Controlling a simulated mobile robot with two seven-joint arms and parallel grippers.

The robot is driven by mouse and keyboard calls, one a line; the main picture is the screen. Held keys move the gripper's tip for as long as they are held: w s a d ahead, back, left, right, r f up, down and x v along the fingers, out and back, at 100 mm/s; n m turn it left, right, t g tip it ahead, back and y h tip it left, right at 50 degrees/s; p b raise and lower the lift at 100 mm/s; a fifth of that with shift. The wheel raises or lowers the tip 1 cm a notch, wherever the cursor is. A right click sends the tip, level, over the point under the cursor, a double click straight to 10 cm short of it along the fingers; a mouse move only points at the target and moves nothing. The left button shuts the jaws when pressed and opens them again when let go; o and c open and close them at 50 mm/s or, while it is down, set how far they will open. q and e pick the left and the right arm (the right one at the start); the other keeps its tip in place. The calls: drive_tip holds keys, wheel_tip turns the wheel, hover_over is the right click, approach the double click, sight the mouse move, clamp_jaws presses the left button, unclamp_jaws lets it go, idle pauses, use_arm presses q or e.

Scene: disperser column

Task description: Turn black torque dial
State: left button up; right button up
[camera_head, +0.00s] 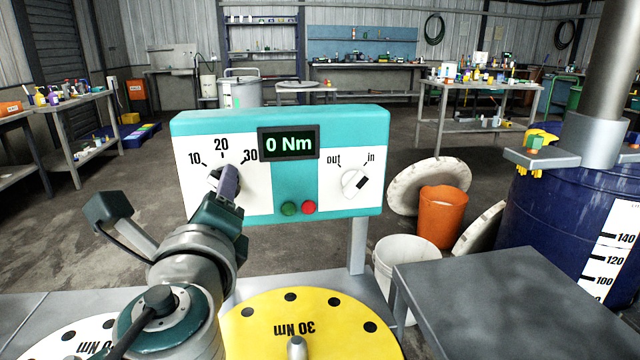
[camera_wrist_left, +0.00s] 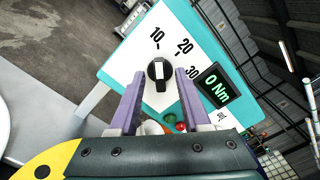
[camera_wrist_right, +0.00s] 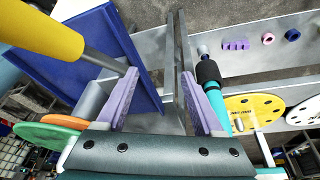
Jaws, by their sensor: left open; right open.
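The black torque dial (camera_wrist_left: 159,74) has a white pointer stripe and sits on the white panel among the marks 10, 20 and 30. In the head view the dial (camera_head: 214,180) is partly hidden by my left gripper (camera_head: 228,184). In the left wrist view my left gripper (camera_wrist_left: 159,90) is open, with its purple fingers on either side of the dial; I cannot tell whether they touch it. The display (camera_head: 289,143) on the teal control box (camera_head: 300,185) reads 0 Nm. My right gripper (camera_wrist_right: 158,90) is open and empty in the right wrist view, away from the box.
A white in/out knob (camera_head: 355,182), a green button (camera_head: 289,208) and a red button (camera_head: 309,207) are on the same box. Below it lies a yellow 30 Nm disc (camera_head: 330,335). A grey table (camera_head: 500,300), an orange bucket (camera_head: 441,217) and a blue barrel (camera_head: 560,215) stand right.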

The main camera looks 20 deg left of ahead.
use_arm(q)
drive_tip(key=b+v, duration=0.1)
drive_tip(key=v, duration=0.8)
drive_tip(key=shift+s, duration=0.25)
